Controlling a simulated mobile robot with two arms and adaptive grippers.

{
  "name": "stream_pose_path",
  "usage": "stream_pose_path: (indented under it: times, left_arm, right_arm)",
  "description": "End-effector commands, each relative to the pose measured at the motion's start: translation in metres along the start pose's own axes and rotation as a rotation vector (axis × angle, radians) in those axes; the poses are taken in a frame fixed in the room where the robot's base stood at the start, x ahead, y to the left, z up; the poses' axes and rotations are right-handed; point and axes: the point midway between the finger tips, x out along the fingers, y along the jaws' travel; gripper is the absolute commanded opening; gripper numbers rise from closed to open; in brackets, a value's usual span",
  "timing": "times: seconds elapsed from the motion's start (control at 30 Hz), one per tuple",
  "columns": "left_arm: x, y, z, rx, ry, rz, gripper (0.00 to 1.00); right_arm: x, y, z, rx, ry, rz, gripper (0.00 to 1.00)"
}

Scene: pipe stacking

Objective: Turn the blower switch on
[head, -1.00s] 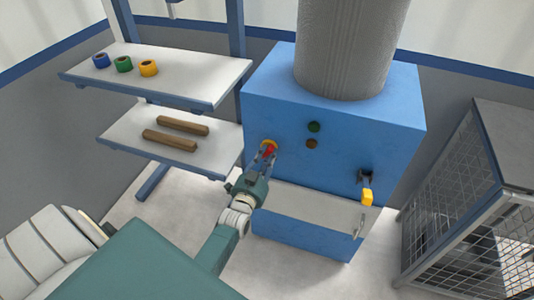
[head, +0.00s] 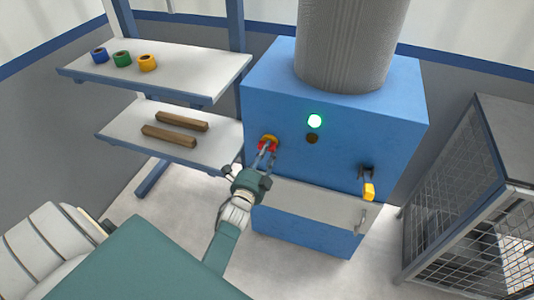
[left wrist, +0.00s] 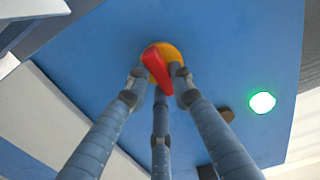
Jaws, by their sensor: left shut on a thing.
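The blower switch, a red handle (head: 262,148) on a round yellow plate (head: 268,139), sits on the front of the blue blower cabinet (head: 350,135). The left wrist view shows the red handle (left wrist: 157,68) tilted across the yellow plate (left wrist: 175,50). My left gripper (head: 268,155) is at the switch, its fingers shut on the red handle from both sides. A green lamp (head: 314,121) right of the switch glows brightly; it also glows in the left wrist view (left wrist: 262,102). A dark brown lamp (head: 312,138) below it is unlit. My right gripper is not seen.
Left of the cabinet, a shelf (head: 200,70) carries blue, green and yellow rings; a lower shelf (head: 125,127) carries two brown bars. A yellow-handled part (head: 369,191) hangs at the cabinet's right front. A mesh cage (head: 460,200) stands far right.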

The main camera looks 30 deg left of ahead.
Motion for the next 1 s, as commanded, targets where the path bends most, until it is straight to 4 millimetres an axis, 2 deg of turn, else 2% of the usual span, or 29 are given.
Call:
stream_pose_path:
  times: [0.3,0.77,0.8,0.83,0.9,1.0]
  left_arm:
    - [-0.0004,0.0014,0.0002,0.094,0.0,0.001,0.0]
    - [-0.0005,0.0015,0.0002,0.11,0.001,0.002,0.0]
    - [-0.0005,0.0015,0.0002,0.11,0.001,0.002,0.24]
    - [-0.0005,0.0015,0.0002,0.11,0.001,0.002,0.3]
    - [-0.0005,0.0015,0.0003,0.11,0.001,0.002,0.42]
    - [-0.0004,0.0012,0.0003,0.109,0.0,0.001,0.42]
  right_arm:
    - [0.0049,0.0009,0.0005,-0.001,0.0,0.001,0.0]
    - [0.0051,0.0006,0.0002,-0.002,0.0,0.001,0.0]
    - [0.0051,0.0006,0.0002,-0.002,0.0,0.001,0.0]
    - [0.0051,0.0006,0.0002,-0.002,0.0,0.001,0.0]
    - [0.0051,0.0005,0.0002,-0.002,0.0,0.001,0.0]
    - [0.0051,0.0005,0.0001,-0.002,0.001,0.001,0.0]
